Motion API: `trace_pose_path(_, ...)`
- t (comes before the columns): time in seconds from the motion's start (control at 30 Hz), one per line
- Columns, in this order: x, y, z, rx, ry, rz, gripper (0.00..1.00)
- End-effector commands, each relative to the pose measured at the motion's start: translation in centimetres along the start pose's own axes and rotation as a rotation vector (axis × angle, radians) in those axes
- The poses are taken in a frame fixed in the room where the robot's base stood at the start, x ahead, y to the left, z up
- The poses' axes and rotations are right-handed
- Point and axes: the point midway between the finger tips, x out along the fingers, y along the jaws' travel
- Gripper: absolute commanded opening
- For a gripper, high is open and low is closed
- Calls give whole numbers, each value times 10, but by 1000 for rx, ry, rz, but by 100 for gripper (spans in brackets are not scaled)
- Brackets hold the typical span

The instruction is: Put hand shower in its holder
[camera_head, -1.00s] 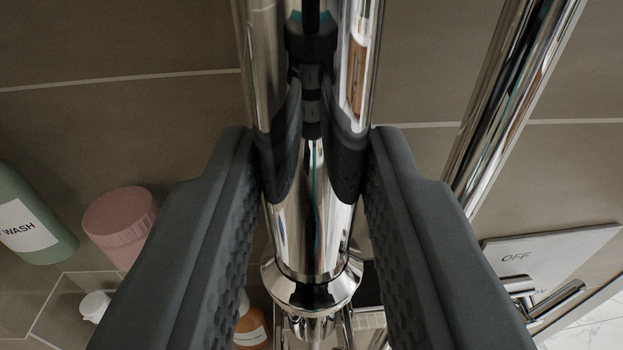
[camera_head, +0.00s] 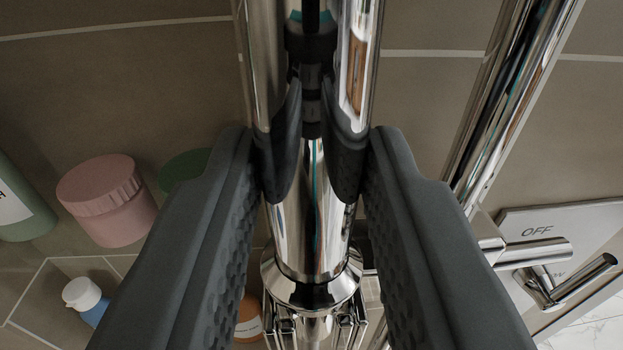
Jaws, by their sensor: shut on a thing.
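The hand shower (camera_head: 308,235) is a shiny chrome cylinder in the middle of the view. It runs from the top edge down to a wider chrome collar (camera_head: 310,285). My gripper (camera_head: 311,170) is shut on it, with one dark textured finger on each side. The gripper reflects in the chrome. The hand shower's far end beyond the top edge is out of view. I cannot make out its holder for certain; a chrome rail (camera_head: 510,100) stands to the right, apart from the hand shower.
A mixer lever (camera_head: 570,280) and a plate marked OFF (camera_head: 560,225) are at the lower right. At left are a green bottle (camera_head: 20,205), a pink jar (camera_head: 107,200), a green round item (camera_head: 185,168) and a white-capped blue bottle (camera_head: 85,298). Brown tiled wall lies behind.

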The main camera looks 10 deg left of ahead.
Motion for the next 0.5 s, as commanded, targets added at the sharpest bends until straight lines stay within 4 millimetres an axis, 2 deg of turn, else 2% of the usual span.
trace_pose_path(0.4,0,0,2,0,0,0,0)
trace_pose_path(0.43,0,0,2,0,0,0,32)
trace_pose_path(0.5,0,0,2,0,0,0,46)
